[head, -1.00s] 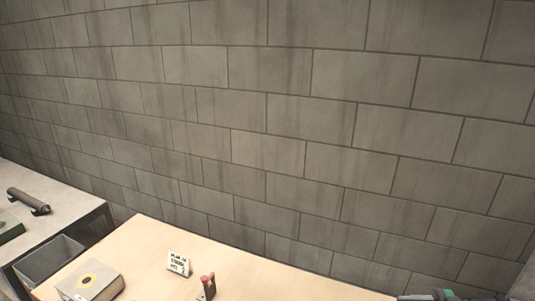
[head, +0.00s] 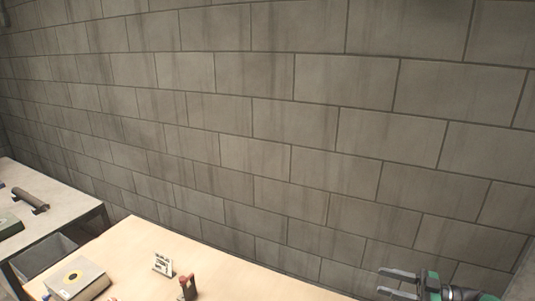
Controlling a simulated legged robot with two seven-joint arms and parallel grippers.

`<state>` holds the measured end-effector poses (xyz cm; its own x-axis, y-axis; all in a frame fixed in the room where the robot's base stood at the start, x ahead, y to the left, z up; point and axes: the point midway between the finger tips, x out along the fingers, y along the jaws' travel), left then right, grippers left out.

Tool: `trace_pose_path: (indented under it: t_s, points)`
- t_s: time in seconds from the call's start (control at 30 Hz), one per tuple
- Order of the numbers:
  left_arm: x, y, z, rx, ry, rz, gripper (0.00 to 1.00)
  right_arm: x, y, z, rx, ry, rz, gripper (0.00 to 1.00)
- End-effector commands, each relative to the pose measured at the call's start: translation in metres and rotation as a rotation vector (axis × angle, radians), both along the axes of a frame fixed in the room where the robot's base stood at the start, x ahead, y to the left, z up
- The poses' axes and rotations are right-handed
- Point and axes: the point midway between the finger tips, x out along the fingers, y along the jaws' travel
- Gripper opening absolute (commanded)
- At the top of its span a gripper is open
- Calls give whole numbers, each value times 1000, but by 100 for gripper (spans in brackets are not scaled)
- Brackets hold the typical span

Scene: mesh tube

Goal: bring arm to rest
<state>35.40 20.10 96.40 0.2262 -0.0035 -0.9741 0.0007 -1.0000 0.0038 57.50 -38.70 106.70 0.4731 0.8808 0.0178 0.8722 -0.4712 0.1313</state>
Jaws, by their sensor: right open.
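My right gripper (head: 388,283) is in the lower right of the head view, in front of the grey block wall. Its two dark fingers point left and are apart, with nothing between them. It is near the right end of the visible wooden table (head: 225,270) and touches no object that I can see. My left gripper is not in view.
A second table (head: 62,207) at left holds a dark tube (head: 30,200). The block wall (head: 290,120) stands behind.

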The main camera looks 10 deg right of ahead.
Motion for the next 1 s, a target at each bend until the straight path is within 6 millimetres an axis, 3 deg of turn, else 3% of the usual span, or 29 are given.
trace_pose_path:
  t_s: [0.17,0.3,0.37,0.4,0.47,0.6,0.7,0.8,0.9,1.0]
  points:
    - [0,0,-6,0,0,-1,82,67,38,25,-27,-39,-191,45]
    - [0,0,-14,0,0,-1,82,127,83,40,-102,13,-493,45]
    - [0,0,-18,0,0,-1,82,135,99,32,-164,98,-654,45]
    - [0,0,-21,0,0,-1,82,128,107,20,-216,181,-759,45]
    - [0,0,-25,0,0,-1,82,98,116,-7,-303,338,-894,45]
    - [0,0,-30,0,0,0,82,-14,136,-70,-468,713,-1045,45]
    - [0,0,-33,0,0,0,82,-94,154,-102,-546,942,-1057,45]
    - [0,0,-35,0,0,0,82,-160,172,-123,-598,1121,-1030,45]
    - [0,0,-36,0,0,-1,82,-203,185,-134,-625,1235,-1001,45]
    - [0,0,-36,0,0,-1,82,-220,191,-137,-634,1283,-986,45]
